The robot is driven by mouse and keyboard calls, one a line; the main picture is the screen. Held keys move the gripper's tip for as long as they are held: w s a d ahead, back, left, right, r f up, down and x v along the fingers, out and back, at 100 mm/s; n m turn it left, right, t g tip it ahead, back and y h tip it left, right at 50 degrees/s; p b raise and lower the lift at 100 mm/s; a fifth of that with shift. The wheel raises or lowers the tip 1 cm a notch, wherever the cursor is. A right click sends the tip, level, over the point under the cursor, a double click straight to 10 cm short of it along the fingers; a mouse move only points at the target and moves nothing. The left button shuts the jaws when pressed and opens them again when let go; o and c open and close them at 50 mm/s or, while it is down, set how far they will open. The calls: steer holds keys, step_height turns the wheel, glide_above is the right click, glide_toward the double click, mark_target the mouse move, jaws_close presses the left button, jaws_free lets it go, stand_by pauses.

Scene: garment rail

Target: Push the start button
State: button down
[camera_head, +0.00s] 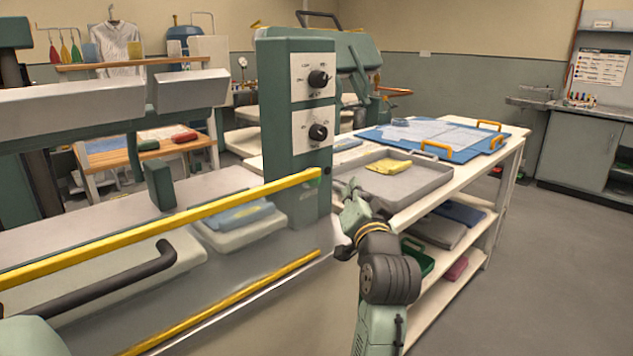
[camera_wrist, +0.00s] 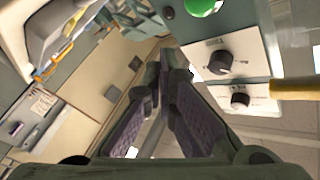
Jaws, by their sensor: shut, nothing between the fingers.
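The green round button (camera_wrist: 203,6) shows at the top edge of the wrist view, partly cut off, on the grey-green control column. My gripper (camera_head: 350,190) is just right of the column's lower part, apart from the button as far as I can tell. In the wrist view my gripper (camera_wrist: 174,62) has its fingers together and empty, pointing below and left of the button. The button carries no label that I can read.
Two black knobs (camera_head: 319,79) (camera_head: 317,132) sit on white plates higher on the column. A yellow bar (camera_head: 170,225) crosses the column's front. A grey tray (camera_head: 430,185) with a yellow cloth (camera_head: 388,165) lies on the table behind my gripper. Open floor is at the right.

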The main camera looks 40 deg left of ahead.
steer(key=a, duration=0.6)
steer(key=shift+w+a, duration=0.2)
steer(key=shift+a, duration=0.1)
stand_by(1.2)
steer(key=shift+a+p, duration=0.2)
steer(key=shift+p, duration=0.1)
